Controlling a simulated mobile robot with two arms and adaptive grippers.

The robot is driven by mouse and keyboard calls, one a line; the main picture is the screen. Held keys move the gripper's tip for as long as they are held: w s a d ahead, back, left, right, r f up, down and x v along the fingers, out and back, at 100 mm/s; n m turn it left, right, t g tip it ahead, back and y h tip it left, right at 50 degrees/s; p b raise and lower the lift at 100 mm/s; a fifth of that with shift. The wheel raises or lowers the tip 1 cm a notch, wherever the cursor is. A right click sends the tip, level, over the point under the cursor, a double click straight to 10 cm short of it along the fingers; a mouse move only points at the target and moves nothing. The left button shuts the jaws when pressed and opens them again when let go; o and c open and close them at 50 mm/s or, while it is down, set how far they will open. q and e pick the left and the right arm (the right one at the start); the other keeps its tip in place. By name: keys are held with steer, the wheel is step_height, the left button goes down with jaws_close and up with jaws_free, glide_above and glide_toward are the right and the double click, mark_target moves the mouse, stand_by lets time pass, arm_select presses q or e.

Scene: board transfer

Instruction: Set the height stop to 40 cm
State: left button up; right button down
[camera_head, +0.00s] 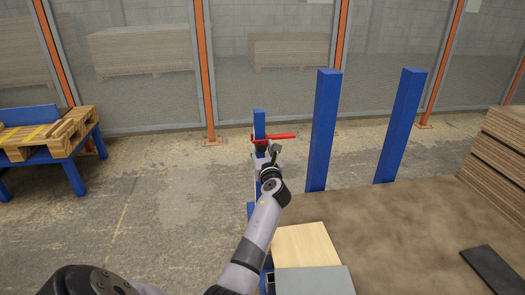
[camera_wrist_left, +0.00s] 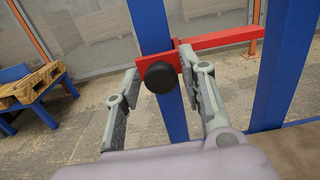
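The height stop is a red bracket with a long red arm (camera_head: 280,136) on a slim blue post (camera_head: 259,120). In the left wrist view, the red arm (camera_wrist_left: 222,39) points right and a round black knob (camera_wrist_left: 161,77) faces me from the bracket. My left gripper (camera_head: 268,150) is at the post, just below the red arm. In the left wrist view, my left gripper (camera_wrist_left: 168,82) is open, with one finger on each side of the knob and a gap to it. No height marks are readable. My right gripper is out of view.
Two thick blue posts (camera_head: 323,130) (camera_head: 400,125) stand right of the stop. A light board (camera_head: 304,245) and a grey panel (camera_head: 314,281) lie below. Stacked brown boards (camera_head: 500,145) are at the right. A blue stand with pallets (camera_head: 50,135) is at the left.

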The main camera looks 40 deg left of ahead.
arm_select(q)
jaws_close()
stand_by(0.5)
